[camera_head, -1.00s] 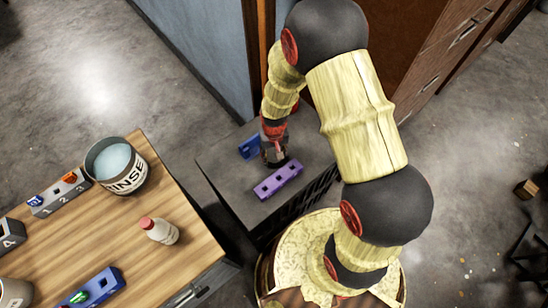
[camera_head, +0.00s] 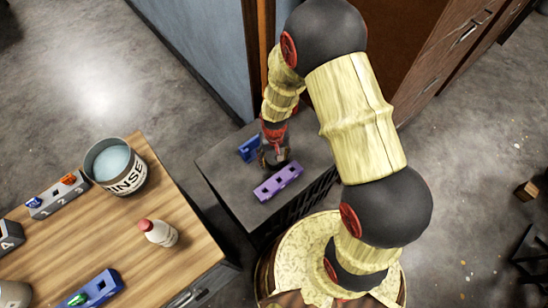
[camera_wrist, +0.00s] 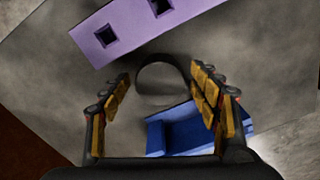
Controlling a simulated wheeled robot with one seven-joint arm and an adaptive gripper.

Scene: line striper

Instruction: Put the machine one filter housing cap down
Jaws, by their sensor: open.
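A dark grey round piece, which looks like the filter housing cap (camera_wrist: 160,78), sits on the grey stand top (camera_wrist: 45,85) in the wrist view. My gripper (camera_wrist: 162,90) is open, with one finger on each side of the piece and visible gaps beside it. In the head view my gripper (camera_head: 273,158) is low over the dark stand, between a purple block (camera_head: 278,183) and a blue block (camera_head: 249,148). The piece is mostly hidden there by my gripper.
The purple block with square holes (camera_wrist: 135,28) and the blue block (camera_wrist: 180,132) lie close to my fingers. A wooden table (camera_head: 125,235) at left holds a RINSE bucket (camera_head: 126,183), a white bottle with a red top (camera_head: 158,232) and numbered racks. A blue-grey wall stands behind.

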